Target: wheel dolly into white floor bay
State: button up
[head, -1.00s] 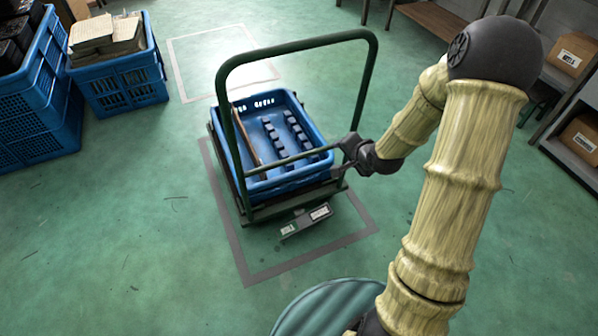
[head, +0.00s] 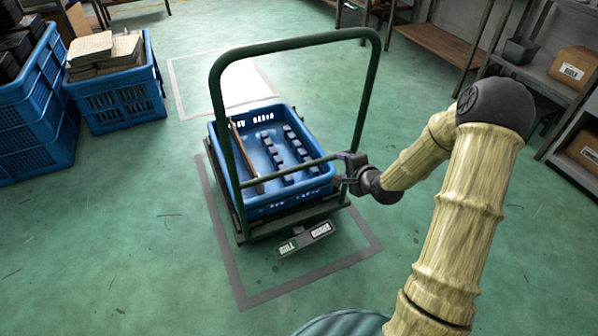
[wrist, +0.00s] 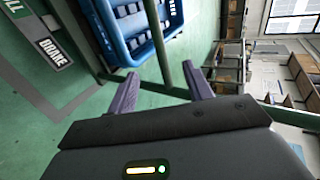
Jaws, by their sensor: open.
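The dolly (head: 248,238) has a tall green hoop handle with a lower crossbar (head: 290,170). It carries a blue crate (head: 262,208) holding dark blocks and a wooden strip. It stands inside a grey floor outline (head: 310,274). The white floor bay (head: 178,88) is a pale outline behind the dolly, with a bright patch inside; the crate hides part of it. My gripper (head: 345,172) is open at the right end of the crossbar. In the wrist view a green bar (wrist: 157,40) passes between the open fingers (wrist: 160,88); contact cannot be told.
Blue crates (head: 40,120) and a crate of papers (head: 122,105) stand at the left, near the white bay. A bench (head: 435,45) and shelves with cardboard boxes (head: 562,70) line the right. Floor on both sides of the dolly is clear.

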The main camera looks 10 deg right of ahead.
aim_at(328, 161)
jog(key=b+x, duration=0.2)
jog(key=x, duration=0.8)
jog(key=shift+w+a+f, duration=0.1)
jog(key=shift+w+f, duration=0.1)
jog(key=shift+w, duration=0.15)
grip_shut()
jog(key=shift+s+f, duration=0.1)
dwell(0.7)
